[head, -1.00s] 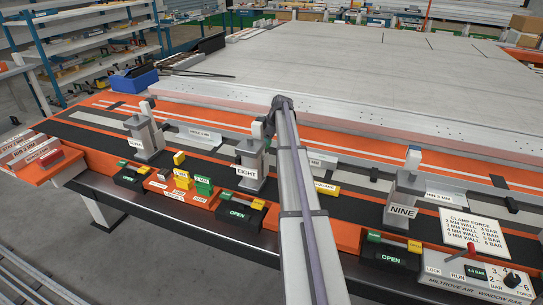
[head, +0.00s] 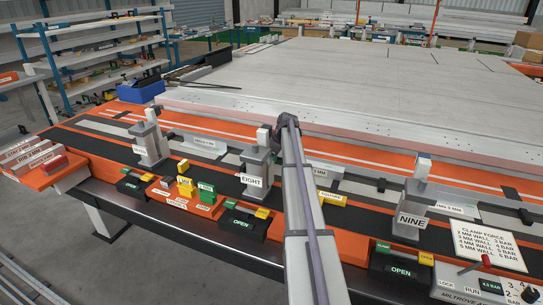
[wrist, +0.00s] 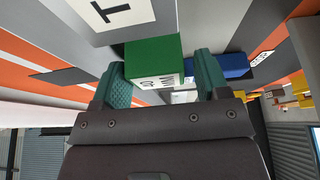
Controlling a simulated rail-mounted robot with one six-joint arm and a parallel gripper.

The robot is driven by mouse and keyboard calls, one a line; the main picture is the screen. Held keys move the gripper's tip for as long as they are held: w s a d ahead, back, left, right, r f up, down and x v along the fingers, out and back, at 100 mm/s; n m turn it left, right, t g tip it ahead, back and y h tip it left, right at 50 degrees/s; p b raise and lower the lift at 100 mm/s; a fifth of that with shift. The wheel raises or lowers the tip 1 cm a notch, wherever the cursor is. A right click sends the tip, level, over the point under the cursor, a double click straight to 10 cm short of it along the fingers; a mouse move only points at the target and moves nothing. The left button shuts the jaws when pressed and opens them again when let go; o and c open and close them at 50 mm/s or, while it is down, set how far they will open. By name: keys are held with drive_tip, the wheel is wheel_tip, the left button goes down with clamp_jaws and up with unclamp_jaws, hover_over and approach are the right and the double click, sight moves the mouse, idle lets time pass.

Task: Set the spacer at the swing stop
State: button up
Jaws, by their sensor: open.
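My gripper (wrist: 165,75) has two teal fingers spread apart; I cannot tell whether either touches the block. In the head view my gripper is hidden behind my arm. A green block (head: 206,193) stands in the orange rack (head: 167,207) beside yellow blocks (head: 185,186). The clamp posts marked EIGHT (head: 256,172) and NINE (head: 413,208) stand upright along the rail. I cannot tell which part is the swing stop.
A white card (wrist: 120,18) with a large black letter and a blue object (wrist: 232,66) are close to my fingers. Post SEVEN (head: 150,145) stands at left. A yellow piece (head: 333,198) lies right of my arm. The clamp-force sign (head: 487,245) is at front right. The large panel table (head: 390,75) looks clear.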

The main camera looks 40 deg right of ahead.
drive_tip(key=shift+w+d+r, duration=0.1)
drive_tip(key=shift+w+d, duration=0.05)
drive_tip(key=shift+d, duration=0.05)
drive_tip(key=shift+r+p, duration=0.35)
drive_tip(key=shift+p, duration=0.15)
drive_tip(key=p+v, duration=1)
drive_tip(key=v, duration=0.1)
drive_tip(key=shift+s, duration=0.25)
drive_tip(key=shift+r, duration=0.1)
